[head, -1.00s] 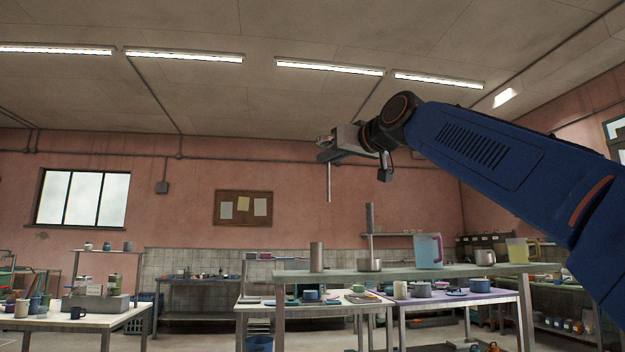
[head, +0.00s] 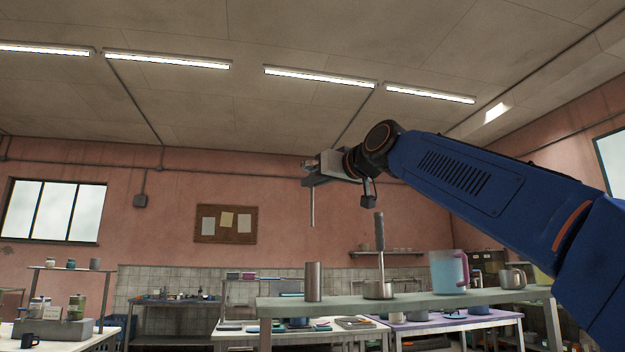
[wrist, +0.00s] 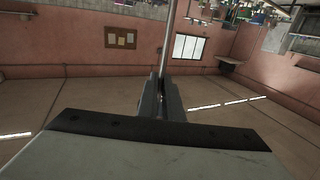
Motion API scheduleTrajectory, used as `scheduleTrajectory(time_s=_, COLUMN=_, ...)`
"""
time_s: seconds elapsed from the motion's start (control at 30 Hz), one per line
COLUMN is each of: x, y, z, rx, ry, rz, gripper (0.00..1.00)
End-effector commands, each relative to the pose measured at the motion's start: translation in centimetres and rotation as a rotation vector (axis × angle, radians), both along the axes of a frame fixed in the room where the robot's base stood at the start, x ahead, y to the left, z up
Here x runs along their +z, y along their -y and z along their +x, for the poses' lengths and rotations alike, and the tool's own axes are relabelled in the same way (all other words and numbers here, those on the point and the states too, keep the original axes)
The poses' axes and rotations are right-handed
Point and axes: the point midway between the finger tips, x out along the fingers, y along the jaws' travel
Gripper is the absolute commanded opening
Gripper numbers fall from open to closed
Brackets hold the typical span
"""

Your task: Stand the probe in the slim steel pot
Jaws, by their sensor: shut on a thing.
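The probe (head: 312,208) is a thin steel rod, hanging upright from my gripper (head: 309,180) in the head view. My gripper is shut on its upper part. The wrist view shows the rod (wrist: 168,38) running out from between the closed fingers (wrist: 162,98). The slim steel pot (head: 314,282) is a tall narrow cylinder standing upright at the left part of the green shelf top. In the head view the probe's lower tip is well above the pot and almost in line with it. Depth between them is hard to tell. The pot's inside is hidden.
The green shelf top (head: 420,300) also carries a low steel pan (head: 378,291) with a tall handled tool (head: 380,240) standing in it, a blue jug (head: 446,272) and a steel mug (head: 512,278). Tables with wares stand behind. The air around the probe is clear.

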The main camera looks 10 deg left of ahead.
Motion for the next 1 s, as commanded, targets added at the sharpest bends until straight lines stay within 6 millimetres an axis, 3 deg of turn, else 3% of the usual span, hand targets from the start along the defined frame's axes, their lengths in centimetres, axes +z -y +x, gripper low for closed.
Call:
scheduleTrajectory(time_s=0.6, x=-4.0, y=0.1, z=-0.1, rx=-0.001, ry=-0.001, rz=0.001, gripper=0.00)
scheduleTrajectory(time_s=1.0, x=-5.1, y=0.1, z=0.0, rx=-0.001, ry=0.000, rz=0.001, gripper=0.00)
